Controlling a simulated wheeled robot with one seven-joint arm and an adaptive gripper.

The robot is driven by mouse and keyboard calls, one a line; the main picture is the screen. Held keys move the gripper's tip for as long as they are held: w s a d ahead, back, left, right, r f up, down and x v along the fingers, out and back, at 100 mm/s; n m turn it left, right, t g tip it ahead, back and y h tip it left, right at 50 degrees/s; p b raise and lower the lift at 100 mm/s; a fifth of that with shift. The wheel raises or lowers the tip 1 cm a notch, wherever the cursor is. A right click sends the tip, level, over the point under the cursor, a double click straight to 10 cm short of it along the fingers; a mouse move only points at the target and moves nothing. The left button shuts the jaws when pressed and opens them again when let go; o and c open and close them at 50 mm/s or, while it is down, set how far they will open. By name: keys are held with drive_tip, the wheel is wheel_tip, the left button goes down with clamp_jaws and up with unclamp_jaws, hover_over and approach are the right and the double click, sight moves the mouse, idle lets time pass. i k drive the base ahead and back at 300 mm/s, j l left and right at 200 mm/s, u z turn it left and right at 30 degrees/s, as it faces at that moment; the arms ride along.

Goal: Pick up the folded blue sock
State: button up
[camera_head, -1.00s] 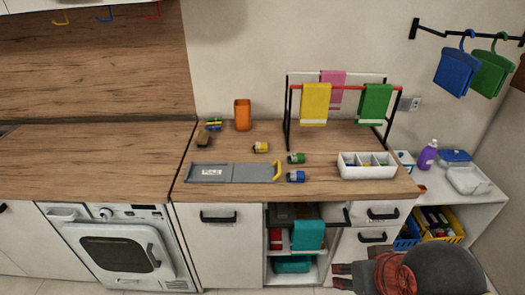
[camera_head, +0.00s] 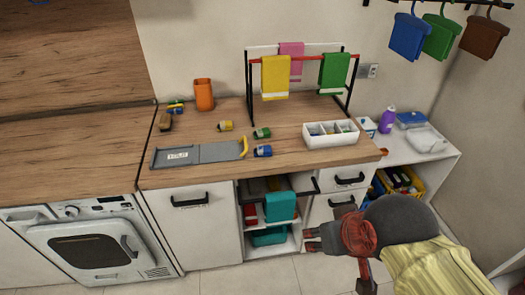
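The folded blue sock (camera_head: 263,151) is a small blue roll with a pale band, lying on the wooden counter (camera_head: 205,190) near its front edge. It is just right of the yellow handle of the grey folding board (camera_head: 205,153). A yellow folded sock (camera_head: 225,126) and a green one (camera_head: 262,133) lie behind it. My gripper (camera_head: 308,239) is in front of the cabinets, below the counter top and right of the blue sock, well apart from it. Its two fingers look spread, with nothing seen between them.
A drying rack (camera_head: 302,58) with pink, yellow and green cloths stands behind. A white divided box (camera_head: 331,142) sits at the counter's right. An orange cup (camera_head: 204,94) and a brush (camera_head: 165,122) stand at the back left. A pulled-out rail with a teal cloth (camera_head: 281,206) is below.

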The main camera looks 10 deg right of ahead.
sight(261, 151)
drive_tip(key=i+j+u, duration=0.15)
drive_tip(key=j, duration=0.25)
drive_tip(key=i+j+u, duration=0.15)
drive_tip(key=j, duration=0.25)
drive_tip(key=i+j+u, duration=0.15)
drive_tip(key=j, duration=0.25)
drive_tip(key=i, duration=0.05)
